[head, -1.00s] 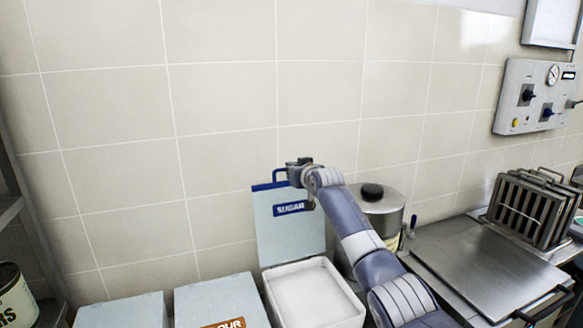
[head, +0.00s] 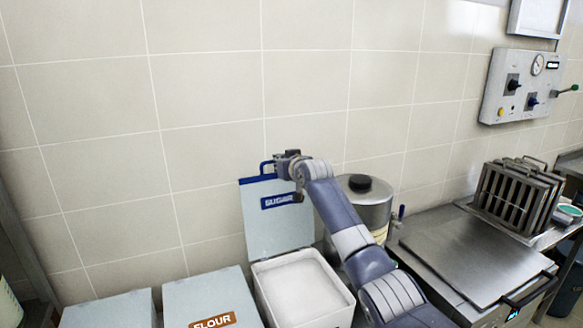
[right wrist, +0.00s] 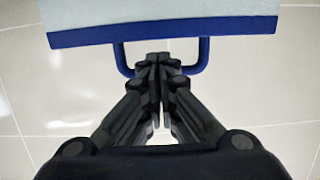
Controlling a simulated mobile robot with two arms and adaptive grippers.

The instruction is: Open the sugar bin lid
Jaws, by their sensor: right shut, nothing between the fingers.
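The sugar bin (head: 343,309) has its lid (head: 276,224) standing raised at the back, with the blue SUGAR label facing me. White contents show in the open bin. A blue loop handle (head: 266,166) is on the lid's blue top edge. My right gripper (head: 286,158) is at the top of the lid beside the handle. In the right wrist view its fingers (right wrist: 159,62) are shut together and empty, with the tips over the handle loop (right wrist: 203,58). Whether they touch it I cannot tell. My left gripper is not in view.
The flour bin (head: 208,290) stands closed to the left, with another closed bin (head: 110,310) beyond it. A steel pot (head: 368,205) stands close behind my right arm. A steel-topped unit (head: 465,250) and rack (head: 515,195) are at right. The tiled wall is behind.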

